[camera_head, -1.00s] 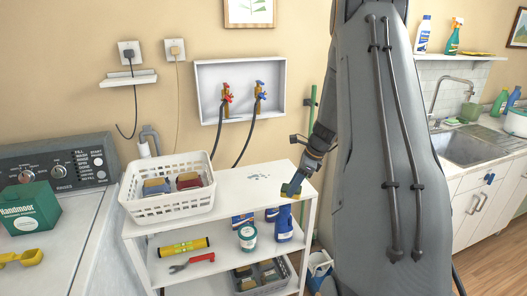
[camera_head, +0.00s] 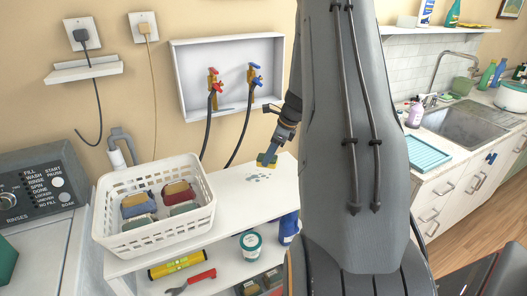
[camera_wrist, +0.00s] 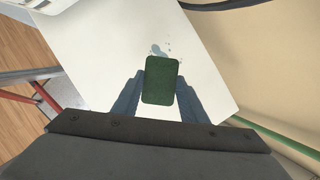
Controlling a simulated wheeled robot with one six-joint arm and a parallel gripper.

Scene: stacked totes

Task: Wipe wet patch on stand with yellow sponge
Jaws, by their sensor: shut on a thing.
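My gripper (camera_head: 270,153) is shut on the yellow sponge (camera_head: 266,161), which it holds over the white stand (camera_head: 226,205) beside the wet patch. In the wrist view the sponge's green face (camera_wrist: 161,80) shows between the two fingers of my gripper (camera_wrist: 160,88). The wet patch (camera_head: 261,177) is a cluster of bluish drops on the stand's top, just in front of and below the sponge. It also shows in the wrist view (camera_wrist: 157,49), right beyond the sponge's edge. I cannot tell whether the sponge touches the top.
A white basket (camera_head: 152,225) with several sponges stands on the left of the stand's top. Wall taps with hoses (camera_head: 213,85) are behind. The lower shelf holds a yellow level (camera_head: 178,265), red-handled pliers (camera_head: 192,282), a tub (camera_head: 250,243) and a blue bottle (camera_head: 288,228).

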